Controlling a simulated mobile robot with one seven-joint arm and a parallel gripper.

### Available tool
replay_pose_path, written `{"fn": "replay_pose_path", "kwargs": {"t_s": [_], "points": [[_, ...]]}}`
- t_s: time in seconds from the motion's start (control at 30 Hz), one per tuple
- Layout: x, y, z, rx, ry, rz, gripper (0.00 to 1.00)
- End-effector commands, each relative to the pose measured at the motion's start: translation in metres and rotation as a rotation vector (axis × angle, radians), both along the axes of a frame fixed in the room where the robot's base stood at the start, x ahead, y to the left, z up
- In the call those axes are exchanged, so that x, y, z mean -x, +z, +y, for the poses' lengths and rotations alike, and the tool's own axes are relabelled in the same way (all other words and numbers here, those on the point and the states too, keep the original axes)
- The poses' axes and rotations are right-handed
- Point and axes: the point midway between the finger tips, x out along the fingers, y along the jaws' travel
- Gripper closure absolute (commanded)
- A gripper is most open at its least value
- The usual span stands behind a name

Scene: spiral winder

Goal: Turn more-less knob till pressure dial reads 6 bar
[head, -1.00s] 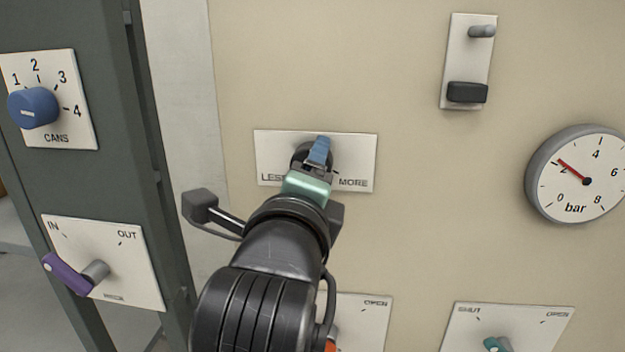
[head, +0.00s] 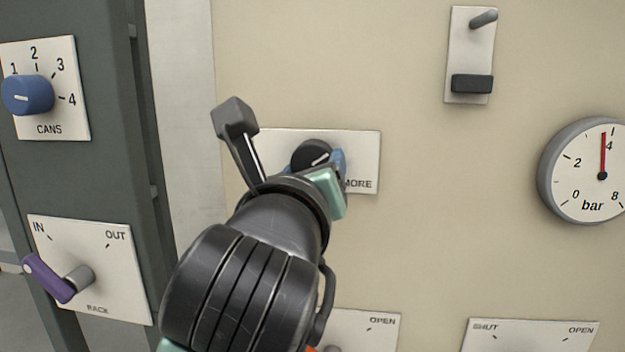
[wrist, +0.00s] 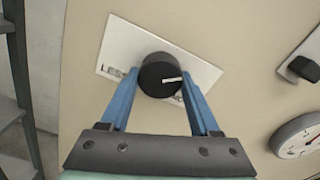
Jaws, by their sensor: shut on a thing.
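The more-less knob (head: 311,155) is a round black knob on a white plate marked LESS and MORE. My gripper (head: 322,167) is shut on this knob (wrist: 158,73), with a blue finger on either side in the wrist view. The arm hides the LESS word in the head view. The pressure dial (head: 588,178) is white with a grey rim, cut off at the right edge. Its red needle points almost straight up, just short of the 4 mark.
A black slider switch (head: 472,84) sits above, left of the dial. The blue CANS knob (head: 28,96) and purple IN/OUT lever (head: 48,278) are on the left post. A SHUT/OPEN plate (head: 535,334) shows at the lower right.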

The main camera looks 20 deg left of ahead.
Motion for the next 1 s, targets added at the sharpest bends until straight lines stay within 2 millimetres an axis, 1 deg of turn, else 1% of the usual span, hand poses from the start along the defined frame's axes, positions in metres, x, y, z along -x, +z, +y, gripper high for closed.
{"fn": "replay_pose_path", "kwargs": {"t_s": [0.1, 0.3, 0.83, 0.87, 1.0], "points": [[0.0002, -0.0019, 0.0010, -0.057, 0.002, 0.014, 0.93], [0.0000, -0.0014, 0.0009, -0.114, 0.001, 0.027, 0.93], [-0.0001, -0.0009, 0.0010, -0.133, 0.001, 0.032, 0.93], [-0.0001, -0.0009, 0.0010, -0.133, 0.001, 0.032, 0.34], [0.0000, -0.0007, 0.0008, -0.132, 0.000, 0.031, 0.09]]}}
